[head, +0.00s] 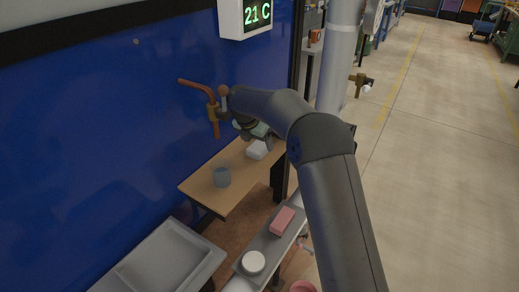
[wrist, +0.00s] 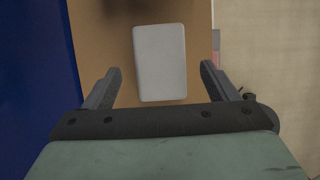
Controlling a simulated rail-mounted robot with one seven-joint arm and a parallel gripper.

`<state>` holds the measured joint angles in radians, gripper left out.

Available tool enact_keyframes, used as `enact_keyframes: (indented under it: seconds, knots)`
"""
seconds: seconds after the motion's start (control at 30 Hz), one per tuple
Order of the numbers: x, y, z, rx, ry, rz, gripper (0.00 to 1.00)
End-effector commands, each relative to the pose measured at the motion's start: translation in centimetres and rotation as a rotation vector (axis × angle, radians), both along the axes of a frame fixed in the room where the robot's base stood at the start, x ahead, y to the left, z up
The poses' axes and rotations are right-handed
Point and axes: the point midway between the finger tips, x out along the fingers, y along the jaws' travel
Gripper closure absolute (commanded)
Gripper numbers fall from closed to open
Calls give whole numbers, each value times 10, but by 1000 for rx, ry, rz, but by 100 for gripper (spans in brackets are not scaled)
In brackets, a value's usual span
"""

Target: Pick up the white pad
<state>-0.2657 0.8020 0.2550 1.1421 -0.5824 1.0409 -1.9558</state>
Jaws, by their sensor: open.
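The white pad (wrist: 160,62) lies flat on a wooden shelf table (wrist: 118,32), seen from above in the wrist view. It also shows in the head view (head: 256,150) near the table's far end. My gripper (wrist: 160,80) is open, with one finger on each side of the pad's near part as seen in the wrist view. It appears to hover above the pad. The gap in height cannot be told. In the head view my gripper (head: 262,135) is partly hidden by my arm, just above the pad.
A pink block (head: 282,220) and a white round thing (head: 253,263) sit on a lower grey ledge. A blue wall (head: 90,130) borders the table on the left, with a copper pipe and valve (head: 212,110) close to my arm.

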Motion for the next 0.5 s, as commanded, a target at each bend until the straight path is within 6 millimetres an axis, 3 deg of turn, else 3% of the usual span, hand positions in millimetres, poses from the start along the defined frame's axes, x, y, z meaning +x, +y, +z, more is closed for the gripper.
enact_keyframes:
  seconds: [0.2, 0.43, 0.5]
  knots:
    - [8, -5, -22, 1, 0, -2, 20]
    - [8, -5, -23, 1, -1, -3, 20]
    - [8, -5, -23, 1, -1, -3, 39]
